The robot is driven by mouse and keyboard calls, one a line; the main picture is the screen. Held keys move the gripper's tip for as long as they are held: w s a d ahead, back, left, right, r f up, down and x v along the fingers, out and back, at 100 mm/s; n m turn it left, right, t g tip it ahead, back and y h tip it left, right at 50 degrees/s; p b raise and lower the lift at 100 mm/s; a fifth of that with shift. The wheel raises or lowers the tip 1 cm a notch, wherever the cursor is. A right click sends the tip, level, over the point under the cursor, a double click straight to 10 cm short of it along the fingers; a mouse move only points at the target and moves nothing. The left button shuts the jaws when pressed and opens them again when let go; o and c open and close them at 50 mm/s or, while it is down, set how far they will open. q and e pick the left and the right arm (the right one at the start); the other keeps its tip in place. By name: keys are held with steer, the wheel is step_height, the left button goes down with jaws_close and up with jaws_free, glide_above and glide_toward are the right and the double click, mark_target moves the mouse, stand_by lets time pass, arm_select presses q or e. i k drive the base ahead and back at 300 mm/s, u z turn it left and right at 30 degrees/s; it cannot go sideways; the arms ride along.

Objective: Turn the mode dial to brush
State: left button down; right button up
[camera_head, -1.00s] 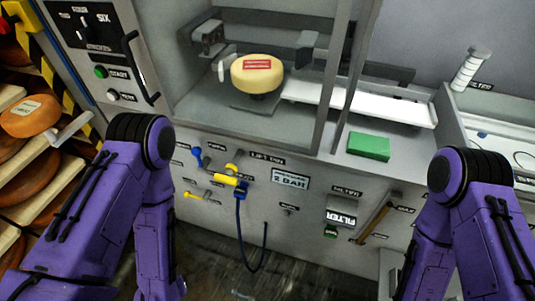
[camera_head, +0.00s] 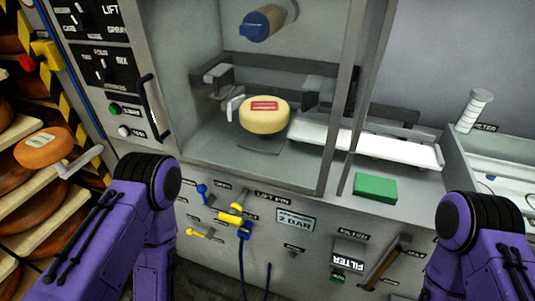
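Two dials sit on the dark control panel at the upper left. The upper dial (camera_head: 82,15) has several small labels around it; one reads LIFT and the others are hard to read. The lower dial (camera_head: 103,71) also has small labels and its pointer stands roughly upright. I cannot read which one is the mode dial or a clear brush mark. My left arm shows at the lower left and my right arm at the lower right, only as purple links. Neither gripper is in view, and nothing of mine touches the dials.
A green button (camera_head: 114,110), a white button (camera_head: 124,131) and a door handle (camera_head: 153,105) sit near the panel. A cheese wheel (camera_head: 264,118) stands inside the machine under a blue-tipped cylinder (camera_head: 262,24). A rack of cheeses (camera_head: 42,147) and a yellow-and-black striped post (camera_head: 68,95) are at left.

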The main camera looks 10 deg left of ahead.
mark_target(82, 21)
steer(key=z, duration=1)
steer(key=k, duration=1)
steer(key=u, duration=1.4)
steer(key=i, duration=0.5)
steer(key=z, duration=0.05)
